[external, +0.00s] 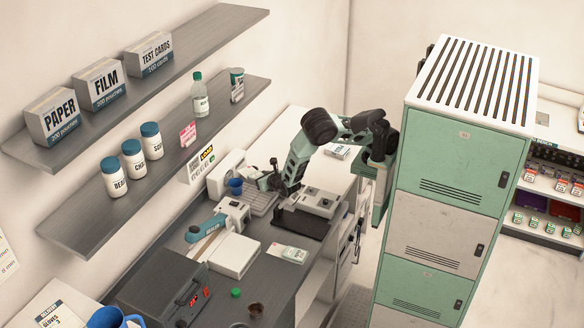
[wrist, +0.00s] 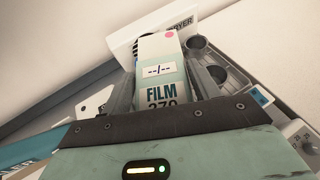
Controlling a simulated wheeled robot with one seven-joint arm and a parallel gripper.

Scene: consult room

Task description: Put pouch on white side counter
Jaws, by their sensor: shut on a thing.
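The pouch (wrist: 160,72), pale teal and white with a "FILM" label and a pink dot, is between the fingers of my gripper (wrist: 163,84) in the wrist view. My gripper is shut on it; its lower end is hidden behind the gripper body. In the external view my gripper (external: 271,179) is above the back part of the dark counter, beside a grey tray; the held pouch is hard to make out there. A pale counter surface (external: 313,128) lies behind my arm, partly hidden by it; I cannot tell for sure whether it is the white side counter.
A white dryer (wrist: 152,28) is just beyond the pouch. Another packet (external: 288,252) lies on the dark counter. A tall green locker (external: 462,165) stands at right.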

